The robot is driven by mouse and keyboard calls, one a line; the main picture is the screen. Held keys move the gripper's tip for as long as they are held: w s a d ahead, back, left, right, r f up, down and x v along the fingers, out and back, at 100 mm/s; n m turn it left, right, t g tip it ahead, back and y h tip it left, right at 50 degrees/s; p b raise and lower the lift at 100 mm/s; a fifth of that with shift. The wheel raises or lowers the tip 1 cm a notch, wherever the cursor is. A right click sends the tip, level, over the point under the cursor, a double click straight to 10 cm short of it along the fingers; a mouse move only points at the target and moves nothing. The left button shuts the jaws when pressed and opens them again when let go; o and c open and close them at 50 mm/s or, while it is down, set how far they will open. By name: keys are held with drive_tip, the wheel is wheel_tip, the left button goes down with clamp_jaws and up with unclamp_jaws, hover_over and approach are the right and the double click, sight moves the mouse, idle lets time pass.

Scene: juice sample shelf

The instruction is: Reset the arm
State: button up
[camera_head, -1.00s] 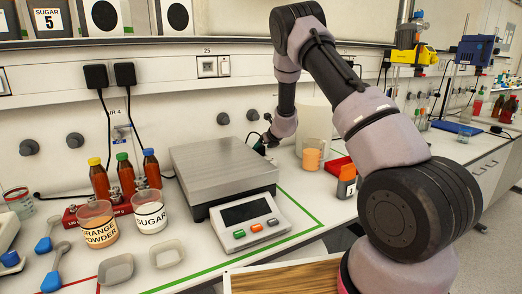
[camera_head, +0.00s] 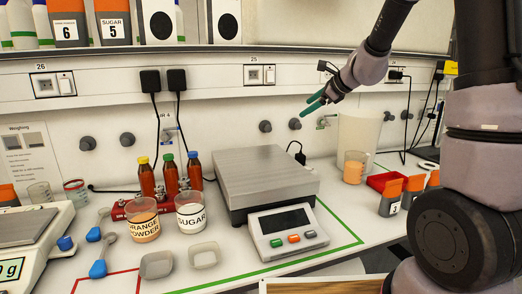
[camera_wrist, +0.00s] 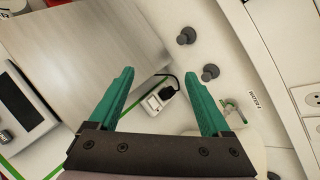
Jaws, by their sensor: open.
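My gripper (camera_head: 314,102) is raised in the air above the back right of the bench scale, in front of the wall. Its two green fingers are apart and nothing is between them; they also show in the wrist view (camera_wrist: 165,100). Below it the bench scale (camera_head: 262,180) has a bare metal plate and a dark display.
An orange powder cup (camera_head: 144,224), a sugar cup (camera_head: 190,214) and several brown bottles (camera_head: 170,176) stand left of the scale. A beaker of orange liquid (camera_head: 354,167), a large white container (camera_head: 357,132) and a red tray (camera_head: 385,181) are at right. A shelf (camera_head: 200,49) runs along the wall.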

drive_tip(key=s+r+n, duration=0.5)
drive_tip(key=s+r, duration=0.1)
drive_tip(key=s, duration=0.3)
drive_tip(key=s+d+n+h, duration=0.2)
drive_tip(key=s+n, duration=0.4)
drive_tip(key=s, duration=0.5)
drive_tip(key=s+d+r+n+g+h, duration=0.1)
drive_tip(key=s+d+n+h, duration=0.2)
drive_tip(key=s, duration=0.8)
drive_tip(key=d+n, duration=0.2)
drive_tip(key=n, duration=0.1)
drive_tip(key=shift+s+d+r, duration=0.25)
drive_tip(key=shift+s+d, duration=0.05)
